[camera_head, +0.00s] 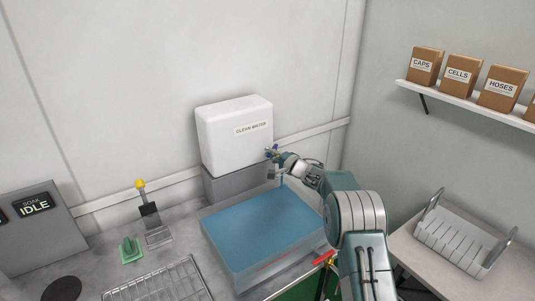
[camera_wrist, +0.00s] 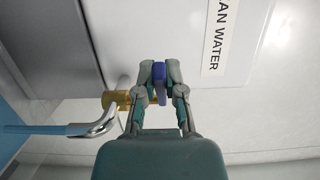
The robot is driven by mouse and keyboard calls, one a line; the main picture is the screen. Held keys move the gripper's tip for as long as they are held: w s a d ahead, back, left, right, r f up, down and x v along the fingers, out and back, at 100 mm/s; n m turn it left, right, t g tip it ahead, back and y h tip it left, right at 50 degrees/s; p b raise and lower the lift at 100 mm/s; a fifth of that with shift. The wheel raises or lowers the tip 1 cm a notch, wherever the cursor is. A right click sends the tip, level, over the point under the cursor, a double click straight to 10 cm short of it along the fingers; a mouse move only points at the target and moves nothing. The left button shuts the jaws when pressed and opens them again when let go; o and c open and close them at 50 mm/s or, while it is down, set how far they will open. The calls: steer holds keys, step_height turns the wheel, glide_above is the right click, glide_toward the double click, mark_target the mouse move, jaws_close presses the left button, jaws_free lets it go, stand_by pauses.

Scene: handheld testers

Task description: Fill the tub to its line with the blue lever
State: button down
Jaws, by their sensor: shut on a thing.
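My gripper (camera_wrist: 160,85) is shut on the blue lever (camera_wrist: 159,84) of a brass tap (camera_wrist: 117,99). In the head view my gripper (camera_head: 277,158) is at the front of the white tank, and the blue lever (camera_head: 270,150) shows just beside it. A blue stream (camera_wrist: 35,129) comes from the chrome spout (camera_wrist: 100,125). The tub (camera_head: 222,262) stands below the tap and holds blue water (camera_head: 262,225). A faint reddish mark shows on its front wall; I cannot tell the water level against it. My arm hides the tub's right side.
The white tank (camera_head: 232,135) reads CLEAN WATER. A red lever (camera_head: 323,257) is at the tub's lower right, close to my arm. A yellow-knobbed device (camera_head: 149,210), green object (camera_head: 130,249) and wire rack (camera_head: 160,283) stand left. A white rack (camera_head: 458,238) is on the right table.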

steer(key=shift+s+d+f+n+g+y, duration=0.1)
steer(key=shift+d+f+n+g+y, duration=0.35)
steer(key=shift+n+g+y, duration=0.4)
steer(key=c, duration=0.7)
jaws_free()
steer(key=shift+r, duration=0.15)
steer(key=shift+d+r, duration=0.1)
steer(key=v, duration=1.1)
steer(key=shift+s+d, duration=0.15)
steer(key=shift+d, duration=0.2)
